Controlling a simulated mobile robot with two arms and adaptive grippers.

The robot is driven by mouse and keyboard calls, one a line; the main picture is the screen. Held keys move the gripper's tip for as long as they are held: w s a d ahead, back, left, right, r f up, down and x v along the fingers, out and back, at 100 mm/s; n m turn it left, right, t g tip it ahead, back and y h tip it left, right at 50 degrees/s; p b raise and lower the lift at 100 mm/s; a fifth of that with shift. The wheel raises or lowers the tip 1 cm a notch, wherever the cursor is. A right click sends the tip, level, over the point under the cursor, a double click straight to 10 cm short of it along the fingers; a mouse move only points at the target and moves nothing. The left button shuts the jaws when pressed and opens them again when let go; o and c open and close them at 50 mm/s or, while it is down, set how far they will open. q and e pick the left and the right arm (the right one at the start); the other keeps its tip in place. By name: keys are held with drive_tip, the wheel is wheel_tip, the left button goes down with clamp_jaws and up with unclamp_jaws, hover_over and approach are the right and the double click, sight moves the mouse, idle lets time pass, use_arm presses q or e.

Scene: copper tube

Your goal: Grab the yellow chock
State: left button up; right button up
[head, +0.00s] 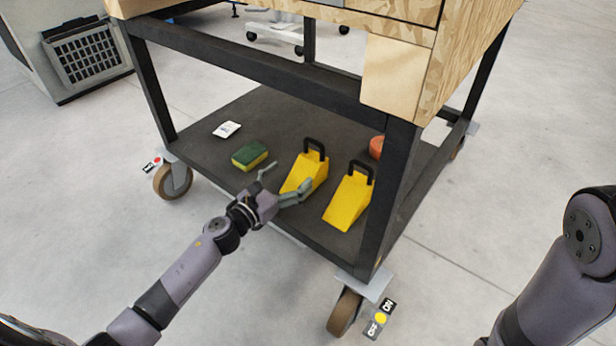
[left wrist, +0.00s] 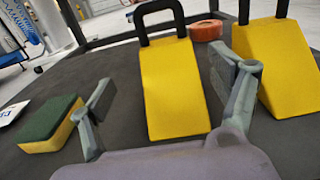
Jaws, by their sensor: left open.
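Two yellow wedge-shaped chocks with black handles stand on the dark lower shelf (head: 225,160) of a cart. The left chock (head: 308,172) is nearest my left gripper (head: 282,182), which is open and empty at the shelf's front edge. In the left wrist view, the left chock (left wrist: 174,88) lies ahead, between the directions of the two spread fingers (left wrist: 165,108). No contact is clear. The right chock (head: 348,202) also shows in the left wrist view (left wrist: 278,66), to the right of the fingers. My right arm shows at the right, but its gripper is out of view.
A green and yellow sponge (head: 249,155) lies left of the chocks, with a white card-like item (head: 227,129) behind it. An orange roll (head: 377,147) sits behind the right chock. The cart's front right post (head: 393,190) and wooden top (head: 400,75) bound the shelf space.

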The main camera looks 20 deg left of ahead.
sight(305, 168)
use_arm(q)
drive_tip(key=shift+x, duration=0.8)
drive_tip(key=w+b, duration=0.1)
drive_tip(key=w+d+b, duration=0.1)
drive_tip(key=w, duration=0.1)
drive_tip(key=w+d+f, duration=0.1)
drive_tip(key=shift+w+d+b, duration=0.15)
drive_tip(key=shift+b, duration=0.25)
drive_tip(key=shift+w+d, duration=0.1)
drive_tip(key=shift+w, duration=0.15)
drive_tip(key=shift+r, duration=0.1)
drive_tip(key=c, duration=1.8)
drive_tip(key=shift+r, duration=0.1)
